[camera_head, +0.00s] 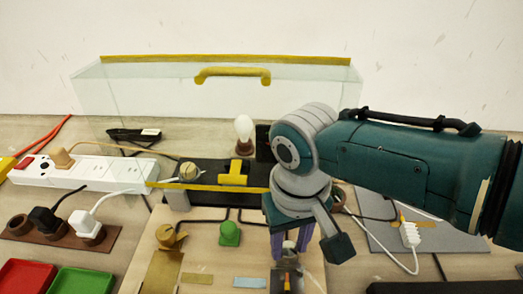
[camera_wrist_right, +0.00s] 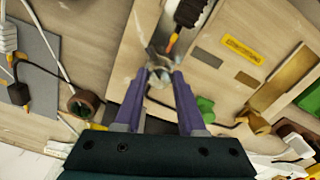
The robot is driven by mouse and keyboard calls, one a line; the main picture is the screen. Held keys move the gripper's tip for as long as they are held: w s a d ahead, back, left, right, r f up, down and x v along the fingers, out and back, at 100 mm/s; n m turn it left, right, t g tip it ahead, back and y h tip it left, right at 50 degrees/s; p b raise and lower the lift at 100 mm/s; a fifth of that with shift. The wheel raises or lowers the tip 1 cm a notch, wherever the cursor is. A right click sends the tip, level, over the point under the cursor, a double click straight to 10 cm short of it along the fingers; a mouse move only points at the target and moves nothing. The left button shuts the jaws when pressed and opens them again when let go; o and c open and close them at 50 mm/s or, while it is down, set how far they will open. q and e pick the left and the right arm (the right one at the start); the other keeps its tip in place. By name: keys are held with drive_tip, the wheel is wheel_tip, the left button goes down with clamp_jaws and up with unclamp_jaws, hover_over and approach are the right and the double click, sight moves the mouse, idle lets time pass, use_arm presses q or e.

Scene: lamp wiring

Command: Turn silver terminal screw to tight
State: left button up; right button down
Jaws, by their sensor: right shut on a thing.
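My right gripper (camera_wrist_right: 161,75) reaches down over the wooden board (camera_head: 203,265). In the right wrist view its two purple fingers close together on a small silvery piece (camera_wrist_right: 157,60), which I take to be the silver terminal screw. The fingertips cover much of it, so its slot and how far in it sits cannot be told. A black wire end with an orange tip (camera_wrist_right: 173,42) lies just beyond the fingertips, close to the silvery piece. In the head view the arm and purple fingers (camera_head: 290,240) hide most of this spot. My left gripper is in neither view.
Left of my right gripper, the board carries a green knob (camera_head: 229,234) and a brass-coloured terminal (camera_head: 170,237). Behind stand a light bulb (camera_head: 244,130) and a clear cover with a yellow handle (camera_head: 232,75). A white power strip (camera_head: 95,173) lies left; a grey mat (camera_head: 440,240) lies right.

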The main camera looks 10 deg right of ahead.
sight(289, 248)
drive_tip(key=m+p, duration=0.1)
drive_tip(key=m, duration=0.4)
drive_tip(key=shift+m, duration=0.3)
drive_tip(key=m, duration=0.4)
drive_tip(key=shift+m+p, duration=0.3)
drive_tip(key=shift+m, duration=0.4)
drive_tip(key=c, duration=0.5)
unclamp_jaws()
wheel_tip(289, 248, up, 10)
drive_tip(key=p, duration=0.6)
drive_tip(key=shift+p, duration=0.4)
